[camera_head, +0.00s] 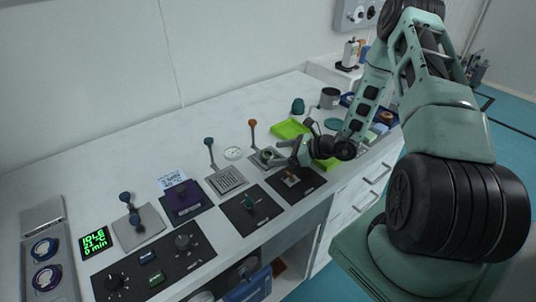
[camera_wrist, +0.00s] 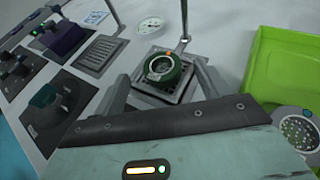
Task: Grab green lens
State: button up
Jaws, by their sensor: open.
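The green lens (camera_wrist: 163,68) is a round green ring with a glassy centre. It rests on a square grated metal plate (camera_wrist: 142,97) with a post at its far side. In the head view the green lens (camera_head: 266,156) is small and partly beside my fingers. My gripper (camera_wrist: 163,76) is open, with one finger to the left and one to the right of the lens. In the head view my gripper (camera_head: 284,156) is low over the table at that plate. I cannot tell whether the fingers touch the lens.
A bright green tray (camera_wrist: 285,70) lies close to the right of my gripper. A second grated plate (camera_head: 226,180) and a black pad with a green knob (camera_head: 250,203) lie to the left. An upright orange-topped lever (camera_head: 252,124) stands behind. The back left table is clear.

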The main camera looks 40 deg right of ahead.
aim_at(267, 153)
jog(key=x, duration=0.3)
jog(key=shift+w+f+p, duration=0.1)
jog(key=shift+w+p, duration=0.1)
jog(key=shift+p, duration=0.2)
jog(key=c, duration=1.1)
